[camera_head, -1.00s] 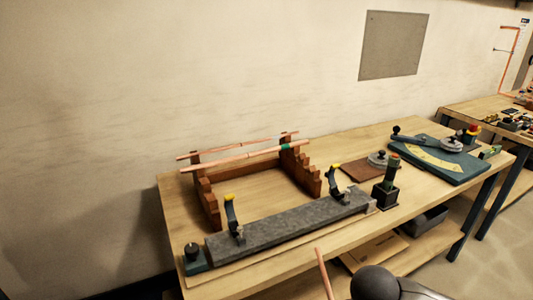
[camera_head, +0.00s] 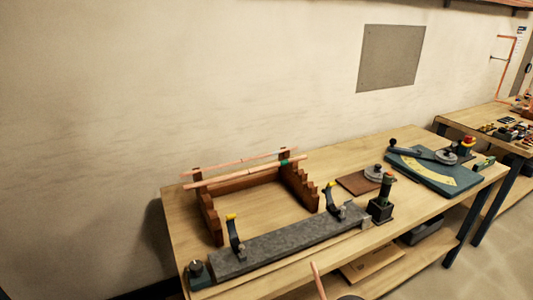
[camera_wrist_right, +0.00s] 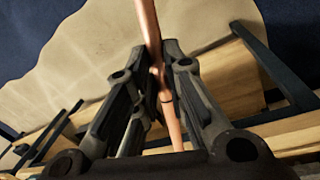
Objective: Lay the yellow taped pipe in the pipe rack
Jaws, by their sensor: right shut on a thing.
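The pipe rack (camera_head: 303,190) is a reddish-brown wooden frame with two stepped side pieces, at the back left of the workbench. A copper pipe with a green band (camera_head: 235,175) lies across its upper steps, and another copper pipe (camera_head: 225,164) lies behind it. My right gripper (camera_wrist_right: 161,72) is shut on a copper pipe (camera_wrist_right: 150,25), which runs between its fingers in the wrist view. One end of that pipe (camera_head: 318,282) shows at the bottom of the head view, in front of the bench. No yellow tape is visible on it. My left gripper is not in view.
A grey bar (camera_head: 285,240) with two upright dark clamps with yellow tips lies in front of the rack. A dark post tool (camera_head: 381,205) and a teal bending plate (camera_head: 435,172) stand to the right. The rack's lower front steps look empty.

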